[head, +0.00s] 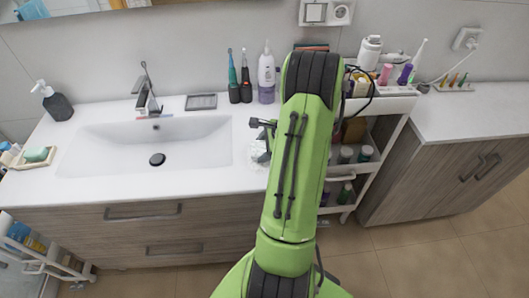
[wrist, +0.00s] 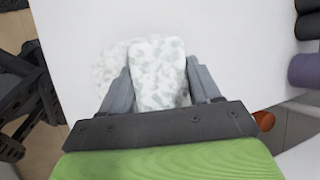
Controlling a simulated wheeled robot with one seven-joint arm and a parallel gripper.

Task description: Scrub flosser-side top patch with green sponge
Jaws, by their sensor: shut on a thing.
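In the wrist view my gripper (wrist: 160,85) is shut on a pale block with grey-green speckles, which I take to be the sponge (wrist: 158,70). The sponge is over the white countertop; I cannot tell whether it presses on it. A faint speckled, foamy patch (wrist: 112,64) shows on the white top at the sponge's left side, partly covered by it. In the head view my green arm hides most of the gripper and sponge. A bit of the pale patch area (head: 259,156) shows left of the arm, on the counter right of the basin.
Dark electric brush or flosser handles (head: 233,82) and a purple bottle (head: 266,75) stand behind, near the wall. A crowded cart (head: 350,170) is right of the arm. The sink basin (head: 95,145) is left. A green block (head: 37,154) lies on a dish at far left.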

